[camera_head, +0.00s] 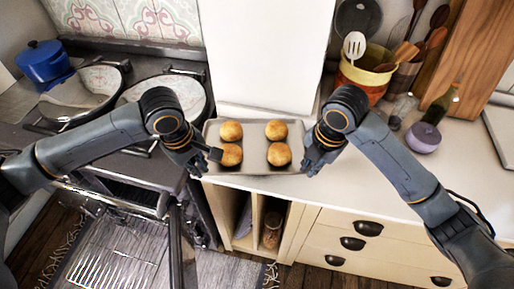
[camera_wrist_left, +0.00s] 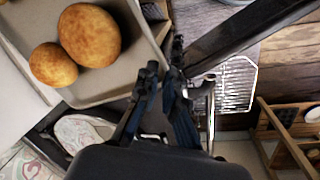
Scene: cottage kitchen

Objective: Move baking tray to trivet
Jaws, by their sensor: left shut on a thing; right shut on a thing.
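The grey baking tray (camera_head: 254,146) carries several round golden buns and appears level at the front of the white counter, between my two grippers. My left gripper (camera_head: 207,158) is shut on its left edge. The left wrist view shows the tray (camera_wrist_left: 112,92) beside the fingers of my left gripper (camera_wrist_left: 165,68). My right gripper (camera_head: 312,165) is shut on the tray's right edge. I cannot tell whether the tray touches the counter. I cannot make out a trivet; the tray hides the counter under it.
The stove with two round lidded hobs (camera_head: 170,92) and a blue pot (camera_head: 44,62) is at left; its oven door is open, with a wire rack (camera_head: 115,255). A yellow utensil pot (camera_head: 368,72), bottles and a purple jar (camera_head: 423,137) stand at right. The counter's right front is clear.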

